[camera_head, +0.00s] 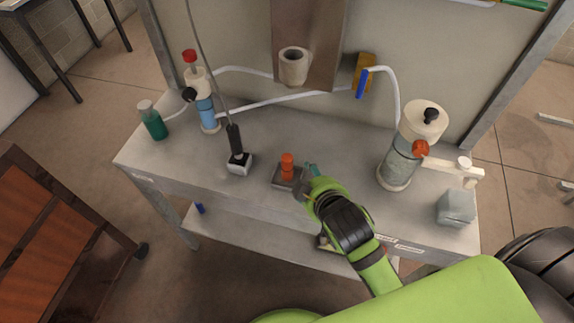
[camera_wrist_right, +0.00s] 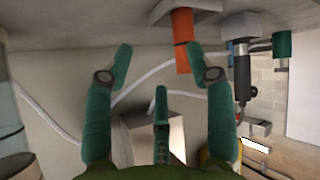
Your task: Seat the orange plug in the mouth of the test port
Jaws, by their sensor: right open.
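The orange plug (camera_head: 287,168) stands upright on a dark grey block (camera_head: 283,182) on the workbench. My right gripper (camera_head: 307,180) is just right of the plug, its teal fingers apart and empty. In the right wrist view, which is turned upside down, the plug (camera_wrist_right: 183,40) hangs from the top, between the open fingertips (camera_wrist_right: 160,52) and closer to the right-hand one. I cannot tell how far beyond the tips it lies. A beige round cup-like fitting (camera_head: 293,66), apparently the test port, sticks out from the brown wall panel with its mouth facing up. My left gripper is not in view.
The workbench (camera_head: 250,125) carries a switch box with a black lever (camera_head: 238,160) left of the plug. A tall clear cylinder (camera_head: 400,160) and a grey box (camera_head: 456,207) stand on the right. A blue cylinder (camera_head: 205,108) and green bottle (camera_head: 153,122) stand at left.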

